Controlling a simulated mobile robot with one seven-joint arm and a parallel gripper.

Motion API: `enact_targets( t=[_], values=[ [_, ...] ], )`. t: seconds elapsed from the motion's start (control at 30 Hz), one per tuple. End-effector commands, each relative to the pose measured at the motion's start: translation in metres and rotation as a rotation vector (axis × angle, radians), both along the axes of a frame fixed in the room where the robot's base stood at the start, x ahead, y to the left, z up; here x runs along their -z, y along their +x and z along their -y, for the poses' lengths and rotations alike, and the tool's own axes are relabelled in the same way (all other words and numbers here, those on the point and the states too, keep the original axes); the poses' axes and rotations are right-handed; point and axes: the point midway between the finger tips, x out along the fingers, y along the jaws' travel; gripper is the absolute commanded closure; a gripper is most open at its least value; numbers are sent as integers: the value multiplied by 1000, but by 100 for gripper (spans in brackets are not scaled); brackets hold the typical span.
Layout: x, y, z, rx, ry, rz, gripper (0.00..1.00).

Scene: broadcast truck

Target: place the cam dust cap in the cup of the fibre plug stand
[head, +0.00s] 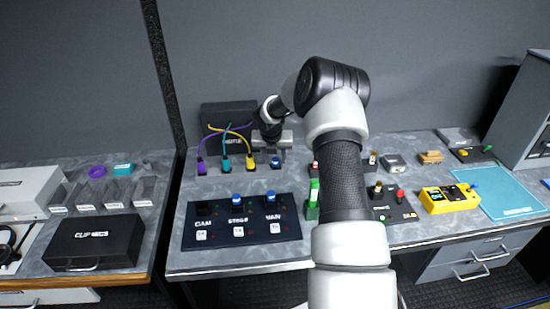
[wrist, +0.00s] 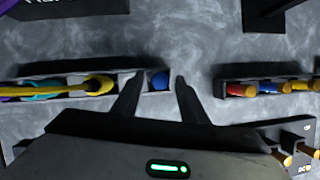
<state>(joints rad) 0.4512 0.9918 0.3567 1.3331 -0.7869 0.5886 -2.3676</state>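A blue cap (wrist: 160,80), which looks like the cam dust cap, sits at the right end of the fibre plug stand (wrist: 118,82); it also shows in the head view (head: 275,161). Purple, teal and yellow plugs stand to its left in that row. My gripper (wrist: 160,88) is open, its two fingers on either side of the cap in the wrist view, with gaps visible between; its height above the cap is unclear. In the head view my gripper (head: 275,150) is over the stand's right end. The CAM position on the dark panel (head: 190,236) shows no blue cap.
Blue caps stand at STAGE (head: 237,198) and VAN (head: 270,197) on the panel. A second row with red, blue and yellow parts (wrist: 268,88) lies right of my gripper. A dark box (head: 228,116) stands behind the stand. A yellow device (head: 448,198) is at right.

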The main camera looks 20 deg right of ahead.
Motion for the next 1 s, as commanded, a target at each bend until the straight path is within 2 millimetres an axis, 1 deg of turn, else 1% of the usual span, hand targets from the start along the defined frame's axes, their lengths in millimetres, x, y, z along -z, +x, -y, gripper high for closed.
enact_targets(
  t=[0.23,0.37,0.47,0.7,0.8,0.9,1.0],
  values=[
    [-1,0,0,0,0,0,61],
    [-10,-1,-1,0,0,1,61],
    [-25,-6,-5,0,0,2,61],
    [-74,-23,-15,2,-1,3,61],
    [-91,-30,-20,1,-1,2,61],
    [-103,-34,-23,0,0,1,61],
    [-111,-37,-25,0,1,2,61]
  ],
)
